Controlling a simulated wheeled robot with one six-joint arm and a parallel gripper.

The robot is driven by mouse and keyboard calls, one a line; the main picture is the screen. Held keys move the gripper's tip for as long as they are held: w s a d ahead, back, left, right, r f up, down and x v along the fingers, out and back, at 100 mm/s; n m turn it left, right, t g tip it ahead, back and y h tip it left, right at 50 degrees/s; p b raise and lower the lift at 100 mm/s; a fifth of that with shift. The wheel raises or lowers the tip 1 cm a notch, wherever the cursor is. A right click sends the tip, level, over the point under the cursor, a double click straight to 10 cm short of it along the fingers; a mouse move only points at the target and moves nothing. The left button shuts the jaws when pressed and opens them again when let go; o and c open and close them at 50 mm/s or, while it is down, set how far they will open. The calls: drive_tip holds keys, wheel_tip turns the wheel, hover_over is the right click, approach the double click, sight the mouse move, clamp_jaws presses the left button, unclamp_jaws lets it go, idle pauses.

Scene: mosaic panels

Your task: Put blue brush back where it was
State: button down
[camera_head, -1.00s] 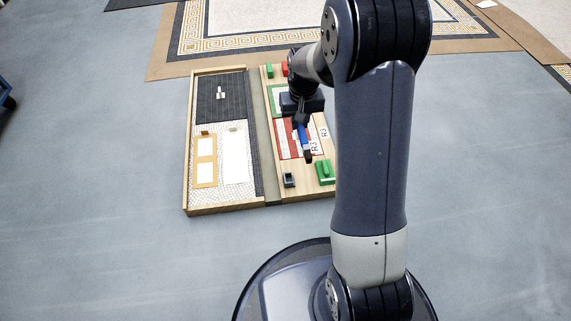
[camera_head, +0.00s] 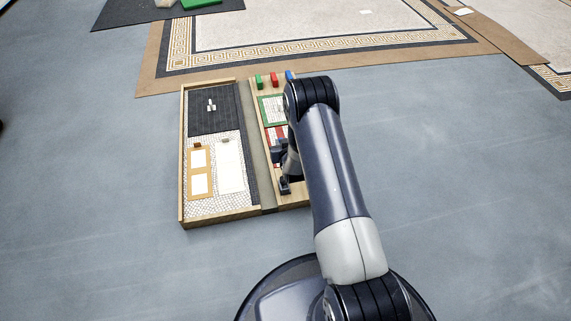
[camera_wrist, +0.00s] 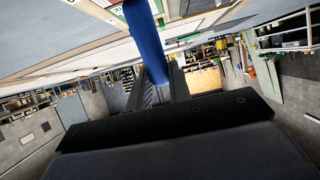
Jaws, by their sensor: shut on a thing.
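The blue brush (camera_wrist: 146,38) shows in the wrist view as a long blue handle running up from between the fingers of my gripper (camera_wrist: 156,82). The gripper is shut on it, and the handle's upper end leaves the frame. In the head view, my gripper (camera_head: 280,152) is over the right panel of the wooden board (camera_head: 222,219), mostly behind my arm. The brush cannot be made out there. A small dark piece, possibly a holder (camera_head: 285,187), stands at the panel's near end, close below the gripper.
Green (camera_head: 259,82), red (camera_head: 274,79) and blue (camera_head: 289,75) blocks line the panel's far end. My arm hides the panel's right side.

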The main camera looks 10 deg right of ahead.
drive_tip(key=f+t, duration=0.1)
drive_tip(key=s+f+t, duration=0.2)
drive_tip(key=shift+f+b, duration=0.3)
drive_tip(key=shift+f, duration=0.05)
drive_tip(key=s+t, duration=0.1)
drive_tip(key=s+f, duration=0.1)
drive_tip(key=shift+s+t, duration=0.4)
wheel_tip(320, 180, down, 7)
drive_tip(key=b, duration=0.4)
drive_tip(key=shift+s, duration=0.3)
drive_tip(key=shift+f, duration=0.5)
drive_tip(key=c, duration=1.2)
unclamp_jaws()
drive_tip(key=shift+c, duration=0.2)
drive_tip(key=shift+s, duration=0.1)
